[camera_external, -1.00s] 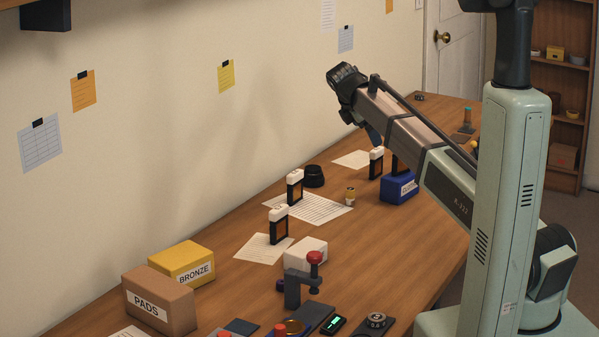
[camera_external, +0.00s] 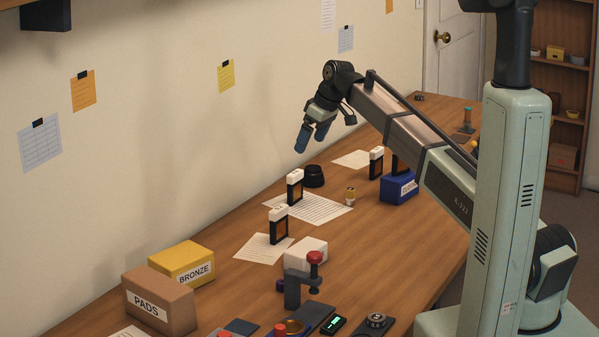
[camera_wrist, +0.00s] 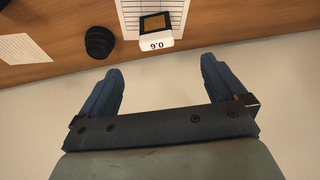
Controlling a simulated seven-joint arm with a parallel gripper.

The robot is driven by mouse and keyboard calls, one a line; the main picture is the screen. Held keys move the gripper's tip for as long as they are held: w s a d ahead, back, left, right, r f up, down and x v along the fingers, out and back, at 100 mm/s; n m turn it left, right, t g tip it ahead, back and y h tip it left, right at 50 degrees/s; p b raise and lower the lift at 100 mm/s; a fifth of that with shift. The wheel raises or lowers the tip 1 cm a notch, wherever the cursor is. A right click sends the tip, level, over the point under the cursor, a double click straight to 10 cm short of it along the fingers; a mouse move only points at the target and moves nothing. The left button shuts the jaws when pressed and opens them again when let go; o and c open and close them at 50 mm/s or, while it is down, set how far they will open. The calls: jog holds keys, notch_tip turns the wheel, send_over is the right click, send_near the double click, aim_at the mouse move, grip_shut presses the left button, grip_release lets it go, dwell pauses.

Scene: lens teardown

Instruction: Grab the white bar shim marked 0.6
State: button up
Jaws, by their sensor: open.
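The white bar shim marked 0.6 (camera_wrist: 158,44) shows in the wrist view, its mark upside down. It caps a dark upright frame with an amber middle (camera_wrist: 155,23). In the external view this appears to be the middle white bar (camera_external: 295,174), beside the black ring-shaped part, though its mark is unreadable there. My gripper (camera_external: 312,138) is open and empty, above and behind that bar, near the wall. In the wrist view my gripper's blue fingers (camera_wrist: 161,67) are spread apart, with the bar just beyond the gap, not between them.
A black ribbed lens part (camera_wrist: 99,42) stands close beside the frame. Similar white-capped frames stand nearer (camera_external: 279,213) and farther (camera_external: 376,154). A blue box (camera_external: 398,190) and small brass cylinder (camera_external: 350,197) lie right. The wall runs close along the bench.

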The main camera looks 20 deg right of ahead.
aim_at(296, 172)
jog(key=x, duration=1.2)
jog(key=shift+w+d, duration=0.1)
jog(key=shift+w, duration=0.3)
jog(key=shift+w+f, duration=0.15)
jog(key=shift+f, duration=0.3)
jog(key=c, duration=1.1)
